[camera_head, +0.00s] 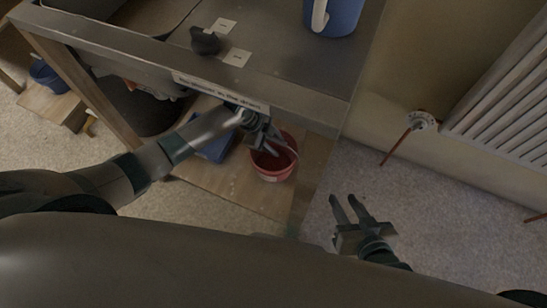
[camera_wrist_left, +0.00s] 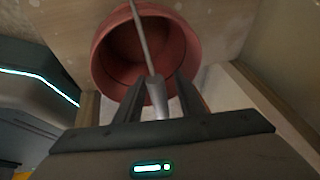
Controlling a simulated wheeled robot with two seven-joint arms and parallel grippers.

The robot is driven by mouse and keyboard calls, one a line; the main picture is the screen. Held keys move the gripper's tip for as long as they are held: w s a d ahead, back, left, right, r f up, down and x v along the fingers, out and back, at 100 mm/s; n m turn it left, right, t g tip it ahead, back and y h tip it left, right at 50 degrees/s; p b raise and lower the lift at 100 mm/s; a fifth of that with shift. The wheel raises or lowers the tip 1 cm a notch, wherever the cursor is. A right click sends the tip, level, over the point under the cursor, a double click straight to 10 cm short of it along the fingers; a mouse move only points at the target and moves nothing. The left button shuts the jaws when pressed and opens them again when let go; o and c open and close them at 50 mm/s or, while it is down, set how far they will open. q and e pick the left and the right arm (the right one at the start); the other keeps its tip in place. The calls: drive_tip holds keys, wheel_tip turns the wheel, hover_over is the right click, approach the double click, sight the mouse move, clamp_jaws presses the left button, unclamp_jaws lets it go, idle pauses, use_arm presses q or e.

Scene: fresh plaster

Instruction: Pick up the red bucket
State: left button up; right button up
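The red bucket (camera_head: 275,175) stands upright on the low wooden shelf under the counter. In the left wrist view the bucket (camera_wrist_left: 188,45) shows its open mouth, with its thin handle (camera_wrist_left: 143,40) crossing it towards my gripper. My left gripper (camera_head: 268,146) reaches in under the counter's edge, at the bucket's rim. In the wrist view its two fingers (camera_wrist_left: 158,84) stand apart, with the handle's thicker grip between them and gaps showing at both sides. My right gripper (camera_head: 350,200) is open and empty over the floor, right of the shelf.
The metal counter (camera_head: 290,85) overhangs the bucket, with a blue container (camera_head: 335,18) and a dark object (camera_head: 205,41) on top. A blue box (camera_head: 215,146) stands left of the bucket, partly behind my left arm. A radiator (camera_head: 510,100) is at the right. Floor between is clear.

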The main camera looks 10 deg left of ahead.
sight(276, 140)
use_arm(q)
clamp_jaws()
drive_tip(key=shift+r, duration=0.2)
